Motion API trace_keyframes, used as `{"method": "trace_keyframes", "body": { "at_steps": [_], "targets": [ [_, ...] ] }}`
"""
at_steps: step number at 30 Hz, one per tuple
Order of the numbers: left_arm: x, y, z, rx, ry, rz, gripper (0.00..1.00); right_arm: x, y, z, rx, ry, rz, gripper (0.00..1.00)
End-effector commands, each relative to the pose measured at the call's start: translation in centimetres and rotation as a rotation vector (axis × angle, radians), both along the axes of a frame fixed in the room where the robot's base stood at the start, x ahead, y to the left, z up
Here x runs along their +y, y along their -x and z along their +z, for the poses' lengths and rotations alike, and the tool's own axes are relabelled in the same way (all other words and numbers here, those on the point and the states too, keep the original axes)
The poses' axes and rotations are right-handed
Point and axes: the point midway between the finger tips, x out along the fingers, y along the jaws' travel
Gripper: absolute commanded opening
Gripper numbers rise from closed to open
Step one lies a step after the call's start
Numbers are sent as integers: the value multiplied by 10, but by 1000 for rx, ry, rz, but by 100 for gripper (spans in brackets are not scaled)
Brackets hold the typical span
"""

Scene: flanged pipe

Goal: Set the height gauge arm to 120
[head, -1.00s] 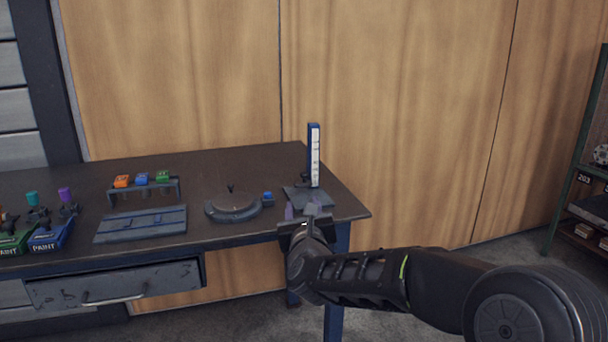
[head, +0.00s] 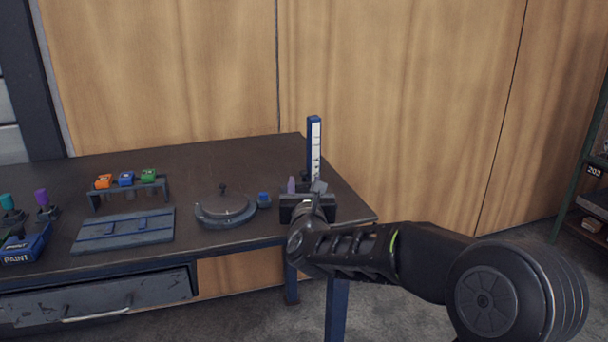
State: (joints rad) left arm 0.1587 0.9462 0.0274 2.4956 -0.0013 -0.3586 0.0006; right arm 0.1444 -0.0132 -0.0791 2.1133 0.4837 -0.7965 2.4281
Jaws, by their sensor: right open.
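The height gauge (head: 314,148) stands upright near the right end of the workbench, a blue post with a white scale strip. Its base and its sliding arm are mostly hidden behind my right gripper, and I cannot read the scale. My right gripper (head: 306,187) is open in front of the gauge's lower part, its two fingers pointing toward the post. Whether the fingers touch the gauge's arm cannot be told. My left gripper is not in view.
On the workbench (head: 232,160) are a round turntable (head: 225,208), a small blue button (head: 264,199), a flat blue-grey panel (head: 122,231), a rack with coloured blocks (head: 127,181) and paint boxes (head: 27,246). A wooden wall stands behind. A shelf (head: 579,170) is at far right.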

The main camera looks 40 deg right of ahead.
Motion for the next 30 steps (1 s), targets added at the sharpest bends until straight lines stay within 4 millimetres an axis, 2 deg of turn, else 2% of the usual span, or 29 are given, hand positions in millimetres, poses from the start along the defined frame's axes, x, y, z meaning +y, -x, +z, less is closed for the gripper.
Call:
{"method": "trace_keyframes", "body": {
  "at_steps": [10, 21, 30],
  "targets": [
    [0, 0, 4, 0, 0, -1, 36, -28, -42, 0, 2, 2, 0, 43],
    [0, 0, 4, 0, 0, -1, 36, -33, -47, 0, 1, 2, 0, 43],
    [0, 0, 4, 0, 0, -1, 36, -32, -47, 0, 1, 2, 0, 18]
  ]
}}
